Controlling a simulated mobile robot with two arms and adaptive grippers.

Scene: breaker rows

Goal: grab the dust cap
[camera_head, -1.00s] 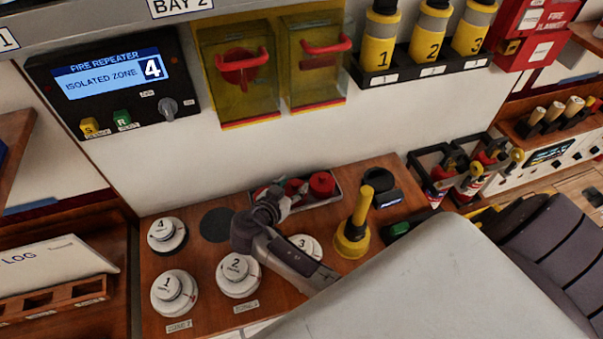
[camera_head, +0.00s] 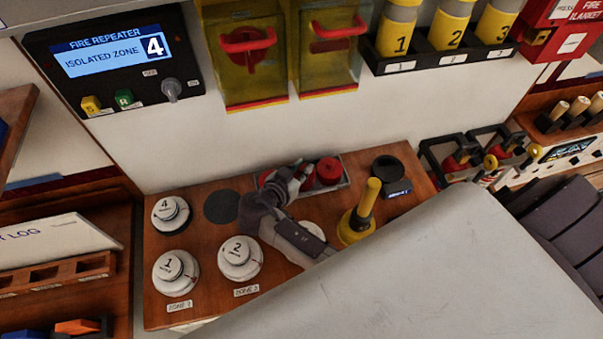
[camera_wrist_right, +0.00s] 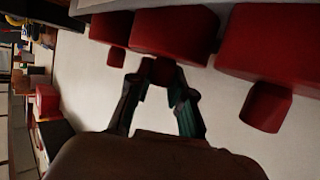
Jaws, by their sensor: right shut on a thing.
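Several red dust caps sit in a grey tray (camera_head: 345,178) at the back of the wooden bench. The one at the right end (camera_head: 328,171) shows clearest. My right gripper (camera_head: 291,175) reaches into the tray and partly hides the caps beside it. In the right wrist view, the fingers of my right gripper (camera_wrist_right: 158,80) are shut on the small knob of the middle dust cap (camera_wrist_right: 175,33). Another cap (camera_wrist_right: 270,45) is at the right, apart from the fingers. I cannot tell whether the held cap is lifted. My left gripper is not in view.
White numbered detectors (camera_head: 240,258) stand on the bench (camera_head: 205,290) in front and left of my right gripper. A yellow plunger-shaped tool (camera_head: 360,215) and a black round holder (camera_head: 388,172) stand to its right. Yellow clear-fronted boxes (camera_head: 240,60) hang on the wall above.

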